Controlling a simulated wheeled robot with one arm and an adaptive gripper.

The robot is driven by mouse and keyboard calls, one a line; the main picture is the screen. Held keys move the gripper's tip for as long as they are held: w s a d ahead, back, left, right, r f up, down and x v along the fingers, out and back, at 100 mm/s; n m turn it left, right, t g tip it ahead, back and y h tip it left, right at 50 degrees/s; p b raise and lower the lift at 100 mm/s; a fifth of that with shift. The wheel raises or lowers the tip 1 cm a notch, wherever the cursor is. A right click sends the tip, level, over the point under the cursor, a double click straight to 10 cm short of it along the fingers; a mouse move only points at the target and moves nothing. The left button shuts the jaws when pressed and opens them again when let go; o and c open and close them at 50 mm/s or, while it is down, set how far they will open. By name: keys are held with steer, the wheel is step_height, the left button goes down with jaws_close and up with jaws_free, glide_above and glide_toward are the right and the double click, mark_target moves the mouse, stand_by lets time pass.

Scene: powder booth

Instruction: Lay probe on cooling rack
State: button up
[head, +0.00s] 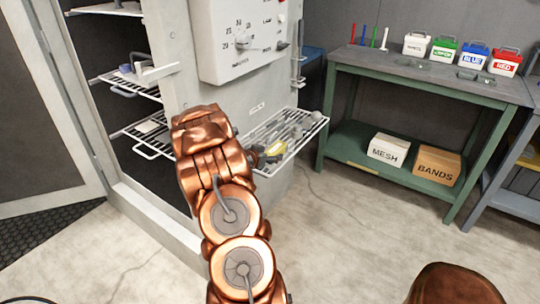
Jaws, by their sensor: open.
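The cooling rack (312,121) appears to be the white wire shelf fixed to the side of the grey oven cabinet. My copper arm reaches up to it from below. My gripper (283,136) is at the rack, partly hidden by my arm, and is open. A small yellow item (275,149) shows at the gripper, over the rack's near part. I cannot tell whether it is part of the probe or whether it touches the wires. A thin grey rod (299,52) stands upright along the cabinet's side above the rack; I cannot tell if it is the probe.
The oven (182,50) is open at left, with wire shelves (128,86) holding grey pieces. Its door (40,110) swings out left. A green workbench (430,78) at right carries several labelled tubs, with MESH (388,151) and BANDS (437,166) boxes below. The floor between is clear.

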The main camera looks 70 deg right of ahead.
steer(key=v, duration=1.2)
steer(key=w+a+r+n+t+y, duration=0.1)
steer(key=w+a+n+t+y, duration=0.2)
steer(key=w+a, duration=0.5)
steer(key=w+a+r+n+t+y, duration=0.1)
steer(key=w+a+r+n+t, duration=0.1)
steer(key=w+a+t, duration=0.6)
steer(key=w+a+r+n+y, duration=0.1)
steer(key=w+a+n+y, duration=0.15)
steer(key=a, duration=0.55)
steer(key=w+a+r+n+y, duration=0.1)
steer(key=w+a+n+y, duration=0.2)
steer(key=a, duration=0.5)
steer(key=s+a+r+n+g+y, duration=0.1)
steer(key=s+a+n+g+y, duration=0.15)
steer(key=s+a, duration=0.65)
steer(key=s+a+n+g+y, duration=0.25)
steer(key=s+a+n, duration=0.2)
steer(key=a, duration=0.75)
steer(key=s+r+n+g, duration=0.1)
steer(key=s+g, duration=0.2)
steer(key=s, duration=0.7)
steer(key=s+r+n+g+h, duration=0.1)
steer(key=s+n+g, duration=0.1)
steer(key=s, duration=0.9)
steer(key=shift+s+a+g, duration=0.25)
steer(key=shift+a+g, duration=0.15)
steer(key=shift+a, duration=0.1)
